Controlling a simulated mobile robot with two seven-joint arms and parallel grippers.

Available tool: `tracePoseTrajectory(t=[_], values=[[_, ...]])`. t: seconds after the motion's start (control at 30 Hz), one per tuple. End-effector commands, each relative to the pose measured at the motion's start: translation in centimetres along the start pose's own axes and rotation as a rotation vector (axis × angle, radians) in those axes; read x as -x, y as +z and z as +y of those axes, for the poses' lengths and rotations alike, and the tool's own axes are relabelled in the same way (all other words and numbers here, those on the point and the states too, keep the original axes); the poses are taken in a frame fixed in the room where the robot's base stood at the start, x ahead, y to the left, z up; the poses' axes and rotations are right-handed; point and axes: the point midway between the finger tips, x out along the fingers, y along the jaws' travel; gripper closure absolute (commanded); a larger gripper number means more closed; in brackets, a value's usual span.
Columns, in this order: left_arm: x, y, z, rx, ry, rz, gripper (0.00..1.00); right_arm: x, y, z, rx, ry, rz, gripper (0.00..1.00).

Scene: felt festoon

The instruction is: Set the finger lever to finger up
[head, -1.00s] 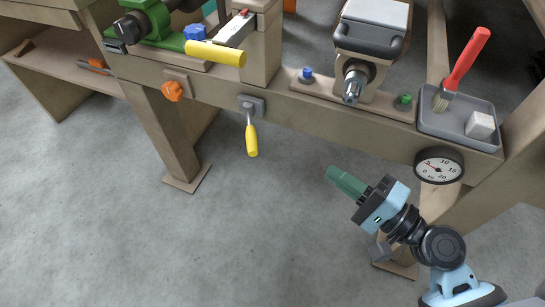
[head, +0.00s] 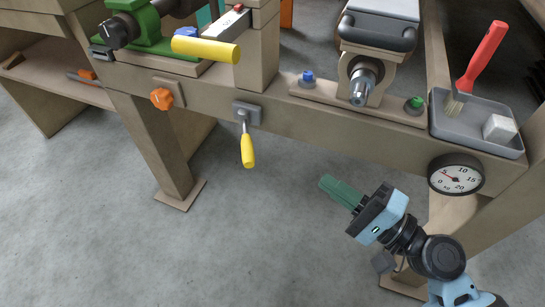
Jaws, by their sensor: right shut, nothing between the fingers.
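A lever with a yellow grip (head: 247,151) hangs from a small grey plate (head: 254,112) on the bench's front beam. Its grip points down; I take it for the finger lever, though I see no label. A second yellow handle (head: 205,50) lies roughly level above the beam, by the green machine. My right gripper (head: 327,184) has green fingers and a pale blue body. It is shut and empty, in front of and below the beam, right of the hanging lever and apart from it. My left gripper is out of view.
An orange knob (head: 162,99) is left of the lever and a round gauge (head: 455,174) is at the right. A grey tray (head: 466,133) holds a brush and a pale block. A bench leg (head: 160,150) stands left. The floor below the beam is open.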

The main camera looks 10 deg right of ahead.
Motion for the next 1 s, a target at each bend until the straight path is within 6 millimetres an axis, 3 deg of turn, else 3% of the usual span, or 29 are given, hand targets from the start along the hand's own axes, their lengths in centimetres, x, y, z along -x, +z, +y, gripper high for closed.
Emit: tracePoseTrajectory(t=[0.5,0.7,1.0], values=[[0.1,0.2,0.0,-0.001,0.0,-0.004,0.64,-9.3,0.3,-0.1,-0.003,-0.003,-0.002,1.0],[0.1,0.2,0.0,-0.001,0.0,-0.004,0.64,-10.9,2.2,0.0,-0.003,-0.003,-0.001,1.0],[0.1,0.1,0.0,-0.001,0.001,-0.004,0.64,-11.6,2.9,0.0,-0.001,-0.001,-0.001,1.0]])
